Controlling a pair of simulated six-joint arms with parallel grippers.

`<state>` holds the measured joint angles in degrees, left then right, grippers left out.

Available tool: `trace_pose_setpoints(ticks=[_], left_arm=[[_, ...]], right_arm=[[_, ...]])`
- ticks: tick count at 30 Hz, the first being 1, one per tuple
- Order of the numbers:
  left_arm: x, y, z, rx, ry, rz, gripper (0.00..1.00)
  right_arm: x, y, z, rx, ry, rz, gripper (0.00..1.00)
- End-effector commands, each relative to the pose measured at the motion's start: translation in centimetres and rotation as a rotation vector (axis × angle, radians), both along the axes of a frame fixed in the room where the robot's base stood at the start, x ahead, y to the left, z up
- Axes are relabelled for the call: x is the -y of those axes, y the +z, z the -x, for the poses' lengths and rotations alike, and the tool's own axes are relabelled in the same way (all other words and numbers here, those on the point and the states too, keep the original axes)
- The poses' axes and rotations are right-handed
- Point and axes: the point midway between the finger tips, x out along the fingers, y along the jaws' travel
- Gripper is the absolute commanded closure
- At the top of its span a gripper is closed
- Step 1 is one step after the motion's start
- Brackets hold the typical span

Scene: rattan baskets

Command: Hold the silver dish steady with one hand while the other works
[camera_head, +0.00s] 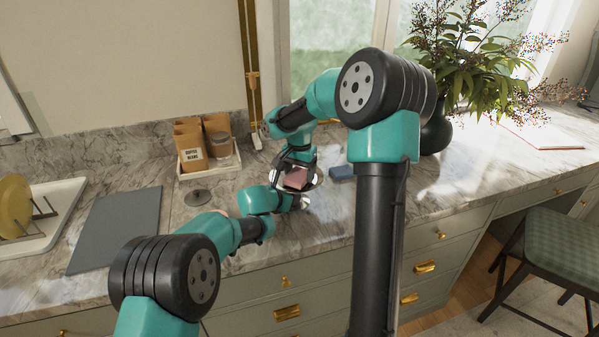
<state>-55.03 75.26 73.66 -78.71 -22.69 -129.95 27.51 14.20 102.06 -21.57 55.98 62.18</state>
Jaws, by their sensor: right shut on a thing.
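The silver dish (318,180) is on the marble counter in the middle of the view, mostly hidden by my two arms. A pink block (297,178) shows within the dish's outline. My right gripper (296,172) reaches down over the dish from above and is shut on the pink block. My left gripper (300,201) is low at the dish's near side. Its fingers are small and partly hidden, so I cannot tell whether they are open, shut or touching the rim. A blue block (342,172) lies on the counter just right of the dish.
A tray (208,171) with coffee bags and a jar stands at the back left. A dish rack with a yellow plate (14,205) is far left. A dark vase (436,132) with a plant stands right.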

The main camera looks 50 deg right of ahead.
Motion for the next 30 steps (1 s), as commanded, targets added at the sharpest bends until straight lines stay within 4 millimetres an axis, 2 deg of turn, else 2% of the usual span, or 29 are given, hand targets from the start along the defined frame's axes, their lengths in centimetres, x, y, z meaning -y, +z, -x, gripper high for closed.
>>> trace_pose_setpoints(ticks=[7,21,30], left_arm=[[-0.1,-0.3,0.0,-0.002,0.0,-0.004,0.94],[0.0,-0.3,0.0,-0.002,0.0,-0.004,0.94],[0.0,-0.3,0.1,-0.002,0.0,-0.004,0.94]], right_arm=[[0.2,-0.2,-0.3,-0.004,0.0,-0.002,0.47],[2.0,0.0,-2.8,-0.001,0.0,-0.002,0.47],[2.1,0.0,-2.9,-0.002,0.0,-0.002,0.47]])
